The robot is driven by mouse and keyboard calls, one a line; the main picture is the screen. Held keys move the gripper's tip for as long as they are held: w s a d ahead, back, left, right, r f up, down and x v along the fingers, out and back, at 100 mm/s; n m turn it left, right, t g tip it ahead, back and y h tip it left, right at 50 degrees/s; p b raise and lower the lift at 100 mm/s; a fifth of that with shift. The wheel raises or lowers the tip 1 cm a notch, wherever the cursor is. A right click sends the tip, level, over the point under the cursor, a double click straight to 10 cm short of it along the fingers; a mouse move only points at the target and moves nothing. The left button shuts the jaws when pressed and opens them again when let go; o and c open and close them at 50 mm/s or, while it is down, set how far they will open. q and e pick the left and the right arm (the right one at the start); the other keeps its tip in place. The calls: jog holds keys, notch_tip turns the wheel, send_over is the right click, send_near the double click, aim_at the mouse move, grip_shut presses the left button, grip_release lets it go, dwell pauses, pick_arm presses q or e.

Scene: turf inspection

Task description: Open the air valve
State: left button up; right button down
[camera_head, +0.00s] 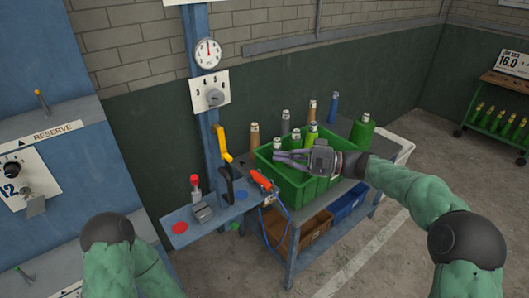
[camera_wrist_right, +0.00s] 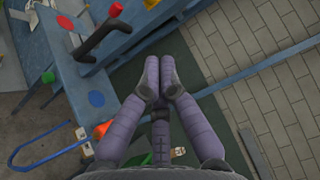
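On the blue post (camera_head: 209,128) a yellow lever (camera_head: 221,144) hangs under a white plate with a grey knob (camera_head: 215,97) and a round gauge (camera_head: 208,54). No label shows which is the air valve. A black handle (camera_head: 227,186) stands below the lever; it also shows in the right wrist view (camera_wrist_right: 98,42). My right gripper (camera_head: 277,160) is to the right of the post, over the green crate (camera_head: 297,196), apart from the lever. Its purple fingers (camera_wrist_right: 160,85) point forward with tips close together; nothing shows between them. My left gripper is out of view.
A blue bench (camera_head: 195,232) holds a red-topped lever (camera_head: 194,181), a red disc (camera_head: 180,228) and a blue disc (camera_head: 241,194). An orange-red tool (camera_head: 261,180) with a blue hose (camera_head: 266,235) is near the crate. Several bottles stand in and around the crate.

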jog(key=shift+s+d+f, duration=0.1)
jog(key=shift+d+f, duration=0.05)
jog(key=shift+d, duration=0.9)
